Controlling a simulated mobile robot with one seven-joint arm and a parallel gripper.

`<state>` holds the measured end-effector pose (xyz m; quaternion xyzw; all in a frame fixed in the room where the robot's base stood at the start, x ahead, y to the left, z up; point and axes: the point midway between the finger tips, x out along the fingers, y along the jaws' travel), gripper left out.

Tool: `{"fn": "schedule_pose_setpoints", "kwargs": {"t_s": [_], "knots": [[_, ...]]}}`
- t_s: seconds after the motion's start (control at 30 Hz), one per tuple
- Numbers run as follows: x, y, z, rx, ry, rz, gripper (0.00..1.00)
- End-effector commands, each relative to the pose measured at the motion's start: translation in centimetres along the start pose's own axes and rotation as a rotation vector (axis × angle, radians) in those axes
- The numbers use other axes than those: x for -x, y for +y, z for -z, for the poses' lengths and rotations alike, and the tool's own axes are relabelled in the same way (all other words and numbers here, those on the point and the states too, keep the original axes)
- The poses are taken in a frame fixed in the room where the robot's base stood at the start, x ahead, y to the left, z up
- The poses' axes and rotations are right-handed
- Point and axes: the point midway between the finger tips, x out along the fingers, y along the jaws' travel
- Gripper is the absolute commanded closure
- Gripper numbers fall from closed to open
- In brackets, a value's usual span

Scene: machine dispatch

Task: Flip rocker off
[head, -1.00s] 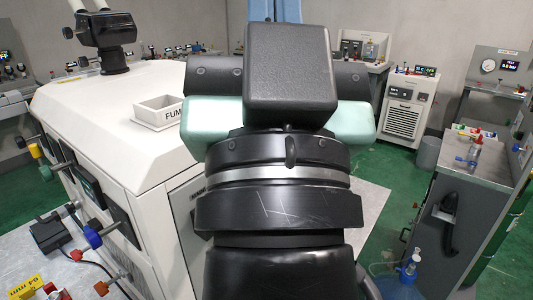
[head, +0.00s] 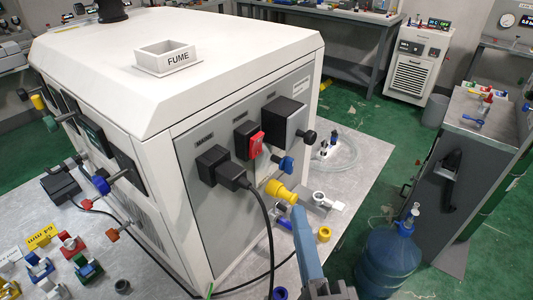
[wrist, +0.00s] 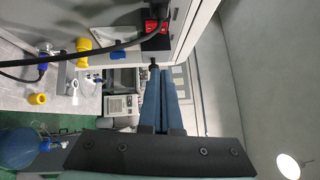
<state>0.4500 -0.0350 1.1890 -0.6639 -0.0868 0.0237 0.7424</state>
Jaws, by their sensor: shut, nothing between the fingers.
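The red rocker (head: 256,144) sits in a black housing (head: 243,137) on the grey side panel of the white machine (head: 170,50). It also shows at the top of the wrist view (wrist: 151,26), partly crossed by a black cable. My gripper (head: 299,212) has blue fingers, in front of the panel, below and to the right of the rocker in the head view. In the wrist view my gripper (wrist: 160,72) is shut and empty, its tips apart from the rocker. Which way the rocker is tilted is too small to tell.
A black plug (head: 225,170) with a cable is left of the rocker. A black box (head: 283,122) with a knob is right of it. A yellow fitting (head: 280,191) juts out below. A blue jug (head: 390,258) stands at the right. Loose coloured parts lie on the table's left.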

Motion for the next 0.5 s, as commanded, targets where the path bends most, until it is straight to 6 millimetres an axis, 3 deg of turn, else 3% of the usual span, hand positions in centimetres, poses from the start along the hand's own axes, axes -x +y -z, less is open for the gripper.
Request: {"fn": "schedule_pose_setpoints", "kwargs": {"t_s": [0.27,0.5], "knots": [[-0.6,-0.2,0.0,0.002,-0.001,0.001,1.0],[-4.3,-0.5,-0.1,0.003,-0.003,0.003,1.0]]}}
